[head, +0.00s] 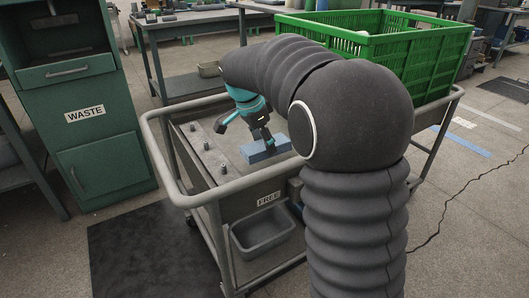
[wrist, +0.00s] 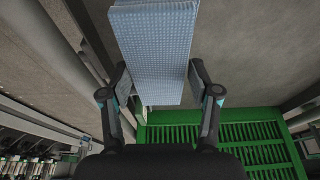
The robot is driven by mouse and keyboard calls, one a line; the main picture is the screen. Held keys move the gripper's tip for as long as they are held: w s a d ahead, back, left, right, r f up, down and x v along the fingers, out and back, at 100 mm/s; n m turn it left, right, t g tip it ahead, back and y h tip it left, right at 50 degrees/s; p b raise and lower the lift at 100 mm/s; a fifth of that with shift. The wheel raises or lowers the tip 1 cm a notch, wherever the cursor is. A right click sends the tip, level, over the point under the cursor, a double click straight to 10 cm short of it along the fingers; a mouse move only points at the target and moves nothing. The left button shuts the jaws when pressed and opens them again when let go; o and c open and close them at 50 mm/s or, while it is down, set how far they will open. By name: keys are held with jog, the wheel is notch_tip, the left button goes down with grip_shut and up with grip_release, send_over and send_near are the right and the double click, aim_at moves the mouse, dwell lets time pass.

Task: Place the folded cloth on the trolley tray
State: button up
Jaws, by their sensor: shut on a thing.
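The folded cloth is a blue block-like pad (head: 266,150) in the head view. It also fills the upper middle of the wrist view (wrist: 155,50). My gripper (head: 263,143) is shut on the cloth, with one finger on each side of it in the wrist view (wrist: 158,84). The cloth is at the tray surface of the grey trolley (head: 232,168). I cannot tell whether its underside touches the tray. Part of the tray is hidden behind my arm.
A green crate (head: 420,45) stands on the trolley's far right side. Several short pegs (head: 208,145) stand on a strip at the tray's left. A rail (head: 250,190) runs around the trolley. A grey bin (head: 262,232) sits below, and a green waste cabinet (head: 85,120) stands left.

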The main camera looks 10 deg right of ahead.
aim_at(261, 145)
jog(key=shift+f, duration=1.85)
jog(key=shift+b, duration=0.3)
jog(key=shift+f, duration=0.2)
jog(key=o, duration=1.1)
jog(key=shift+r, duration=0.1)
